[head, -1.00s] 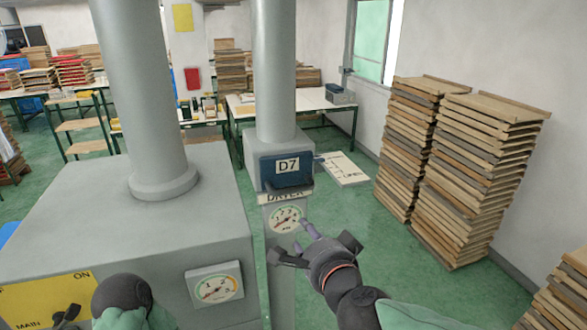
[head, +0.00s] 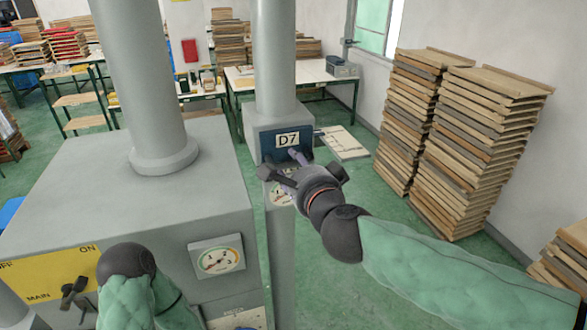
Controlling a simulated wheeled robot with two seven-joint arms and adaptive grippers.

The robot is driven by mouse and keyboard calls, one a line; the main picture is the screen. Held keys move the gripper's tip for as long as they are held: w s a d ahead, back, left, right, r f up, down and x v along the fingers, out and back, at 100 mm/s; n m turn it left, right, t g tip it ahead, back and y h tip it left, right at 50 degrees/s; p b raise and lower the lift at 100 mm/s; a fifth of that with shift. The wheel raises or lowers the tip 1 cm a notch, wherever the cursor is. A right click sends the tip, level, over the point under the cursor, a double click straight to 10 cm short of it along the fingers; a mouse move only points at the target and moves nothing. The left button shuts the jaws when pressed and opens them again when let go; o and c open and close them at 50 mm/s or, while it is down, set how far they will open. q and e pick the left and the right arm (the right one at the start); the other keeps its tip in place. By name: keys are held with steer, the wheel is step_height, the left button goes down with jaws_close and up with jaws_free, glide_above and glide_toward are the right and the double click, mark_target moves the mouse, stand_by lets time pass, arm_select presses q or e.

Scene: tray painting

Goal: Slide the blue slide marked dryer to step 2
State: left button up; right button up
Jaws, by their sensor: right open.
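The blue slide (head: 268,152) carries a white D7 label (head: 287,140) and sits on a grey block at the foot of the rear duct. My right gripper (head: 284,165) is open, with its fingers in front of the lower part of the slide. I cannot tell whether they touch it. The gripper hides the dryer sign below the slide and part of the round dial (head: 277,195) on the post. I cannot make out the slide's step.
A large grey machine (head: 120,190) with a thick duct fills the left, carrying another dial (head: 217,260) and a yellow switch panel (head: 45,276). Tall stacks of wooden trays (head: 470,150) stand at the right. Green floor is open between post and stacks.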

steer(key=shift+w+a+f, duration=0.15)
steer(key=shift+w+a, duration=0.05)
steer(key=shift+w, duration=0.45)
jaws_close()
steer(key=v, duration=0.2)
steer(key=p+v, duration=0.1)
steer(key=v, duration=0.1)
steer(key=shift+s+f, duration=0.1)
steer(key=shift+f, duration=0.3)
jaws_free()
